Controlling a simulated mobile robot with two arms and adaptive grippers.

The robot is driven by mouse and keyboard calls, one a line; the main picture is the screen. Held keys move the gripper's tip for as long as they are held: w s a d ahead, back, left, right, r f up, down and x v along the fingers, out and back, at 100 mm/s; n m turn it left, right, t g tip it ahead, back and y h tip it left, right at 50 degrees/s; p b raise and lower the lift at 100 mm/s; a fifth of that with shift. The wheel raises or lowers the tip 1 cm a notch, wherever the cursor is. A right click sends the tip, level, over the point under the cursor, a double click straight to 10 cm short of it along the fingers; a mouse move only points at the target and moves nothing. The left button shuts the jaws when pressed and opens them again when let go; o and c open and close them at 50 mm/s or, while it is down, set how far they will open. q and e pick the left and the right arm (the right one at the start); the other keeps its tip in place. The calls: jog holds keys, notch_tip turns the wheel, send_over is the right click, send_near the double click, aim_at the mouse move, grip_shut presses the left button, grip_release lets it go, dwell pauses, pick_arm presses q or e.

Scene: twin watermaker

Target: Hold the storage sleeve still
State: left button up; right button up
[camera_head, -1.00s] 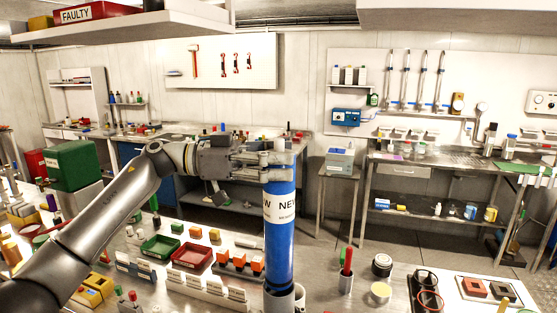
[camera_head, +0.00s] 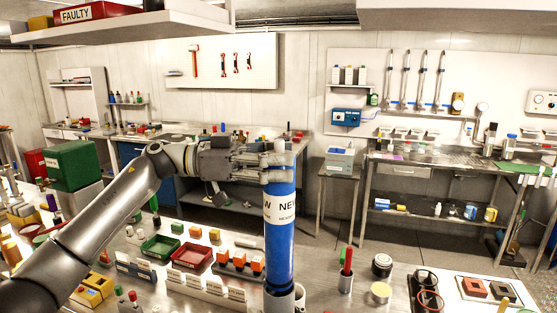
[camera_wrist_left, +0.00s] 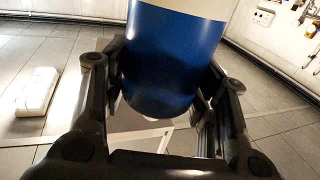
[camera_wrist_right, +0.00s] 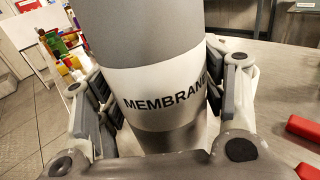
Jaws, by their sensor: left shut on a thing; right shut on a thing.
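A tall blue tube (camera_head: 279,243) with a white band printed NEW stands upright near the bench's front in the head view; it looks like the storage sleeve. My left gripper (camera_head: 272,166) is shut around the tube's upper end. The left wrist view shows the blue tube (camera_wrist_left: 170,60) between the left fingers (camera_wrist_left: 160,88). In the right wrist view, my right gripper (camera_wrist_right: 160,98) is shut on a grey cylinder (camera_wrist_right: 145,30) with a white band printed MEMBRAN. Whether this is the same tube I cannot tell. The head view does not show the right gripper.
Left of the tube are red (camera_head: 192,256) and green (camera_head: 160,247) trays and orange blocks (camera_head: 240,261) on the bench. Right of it stand a holder with a red-handled tool (camera_head: 347,262) and a black-lidded jar (camera_head: 382,266). A red object (camera_wrist_right: 304,128) lies right of my right gripper.

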aim_at(279, 247)
pick_arm(q)
jog(key=shift+f, duration=9.5)
